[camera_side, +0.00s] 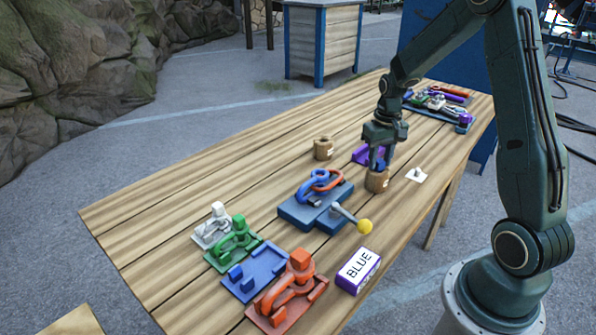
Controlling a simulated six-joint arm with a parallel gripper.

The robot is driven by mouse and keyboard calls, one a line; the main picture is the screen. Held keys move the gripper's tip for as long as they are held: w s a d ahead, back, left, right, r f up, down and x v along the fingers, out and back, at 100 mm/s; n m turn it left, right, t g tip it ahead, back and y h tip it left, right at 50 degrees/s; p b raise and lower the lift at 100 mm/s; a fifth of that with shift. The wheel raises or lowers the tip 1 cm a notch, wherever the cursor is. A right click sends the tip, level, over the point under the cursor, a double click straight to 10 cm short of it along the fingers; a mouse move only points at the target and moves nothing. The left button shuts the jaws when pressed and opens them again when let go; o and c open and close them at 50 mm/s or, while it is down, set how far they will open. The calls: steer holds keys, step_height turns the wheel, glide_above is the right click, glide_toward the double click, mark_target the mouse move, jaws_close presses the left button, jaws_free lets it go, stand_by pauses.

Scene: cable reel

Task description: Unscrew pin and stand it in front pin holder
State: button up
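The wooden front pin holder (376,184) stands on the table right of the middle. My gripper (381,163) points down directly above it, its fingertips at the holder's top. A small blue piece, seemingly the pin (381,167), shows between the fingers at the holder's mouth. I cannot tell whether the fingers press on it or how deep it sits. A blue shackle (312,186) and an orange shackle (329,181) lie linked on a blue fixture (300,212). A lever with a yellow knob (365,226) sticks out of the fixture's right side.
A second wooden holder (323,150) stands behind. Several shackle trays, one orange (318,294), and a box marked BLUE (359,271) fill the front. The table's left part is bare.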

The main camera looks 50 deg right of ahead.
steer(key=shift+o, duration=1)
step_height(320, 180, up, 14)
steer(key=shift+a, duration=0.1)
steer(key=s+a+r+n+t, duration=0.1)
steer(key=s+a+r, duration=0.2)
steer(key=a, duration=0.4)
steer(key=s+a+r+n+t, duration=0.2)
steer(key=s+a+r, duration=0.2)
steer(key=a, duration=0.2)
steer(key=s+a+f+n+t, duration=0.1)
steer(key=s+a+n+t, duration=0.1)
steer(key=s+a, duration=0.6)
steer(key=s, duration=0.2)
steer(key=shift+s+a+f+n+t, duration=0.2)
steer(key=shift+s+a+n+t, duration=0.1)
steer(key=shift+a+n, duration=0.1)
